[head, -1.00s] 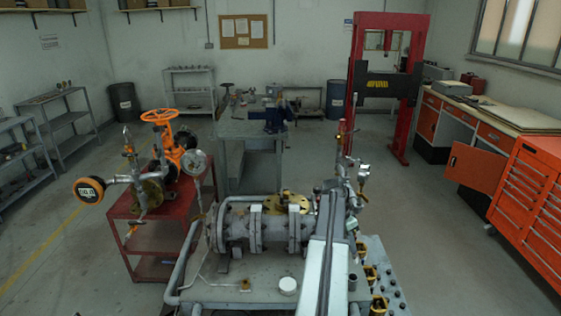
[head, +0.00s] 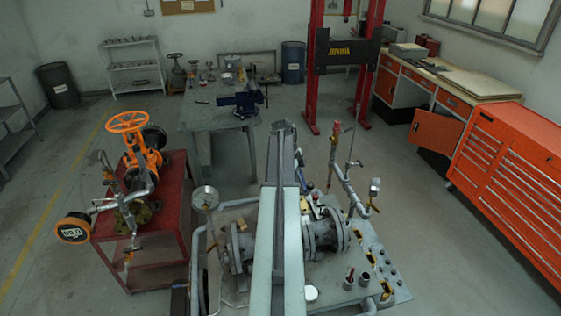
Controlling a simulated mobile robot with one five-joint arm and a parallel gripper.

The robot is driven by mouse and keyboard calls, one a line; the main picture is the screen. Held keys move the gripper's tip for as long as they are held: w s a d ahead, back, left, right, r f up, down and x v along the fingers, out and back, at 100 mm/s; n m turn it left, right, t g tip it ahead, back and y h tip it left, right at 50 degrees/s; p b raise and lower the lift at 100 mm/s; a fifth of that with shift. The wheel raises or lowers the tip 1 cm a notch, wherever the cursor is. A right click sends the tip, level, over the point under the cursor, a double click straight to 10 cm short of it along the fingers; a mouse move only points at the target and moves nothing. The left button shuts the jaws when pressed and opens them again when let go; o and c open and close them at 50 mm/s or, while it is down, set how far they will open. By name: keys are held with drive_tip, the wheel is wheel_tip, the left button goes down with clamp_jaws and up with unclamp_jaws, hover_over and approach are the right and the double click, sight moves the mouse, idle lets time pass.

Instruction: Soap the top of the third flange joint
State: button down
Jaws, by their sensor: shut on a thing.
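The grey flanged pipe assembly (head: 320,236) lies across the bench in the middle of the head view. One flange (head: 237,248) shows left of my arm, and others show to its right, with the rightmost flange (head: 341,233) near the pipe's end. My raised arm crosses in front of the pipe and hides its middle, so I cannot tell which joint is the third or whether its top is wet. My gripper is hidden beyond the arm's far end. I cannot make out a soaping tool in it.
A red cart (head: 172,238) with an orange handwheel valve (head: 128,122) stands left. Open floor lies right.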

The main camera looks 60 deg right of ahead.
drive_tip(key=f+b, duration=0.2)
drive_tip(key=w+f+b, duration=0.1)
drive_tip(key=f+b, duration=0.1)
drive_tip(key=b, duration=0.1)
drive_tip(key=shift+f, duration=0.4)
drive_tip(key=shift+s, duration=0.1)
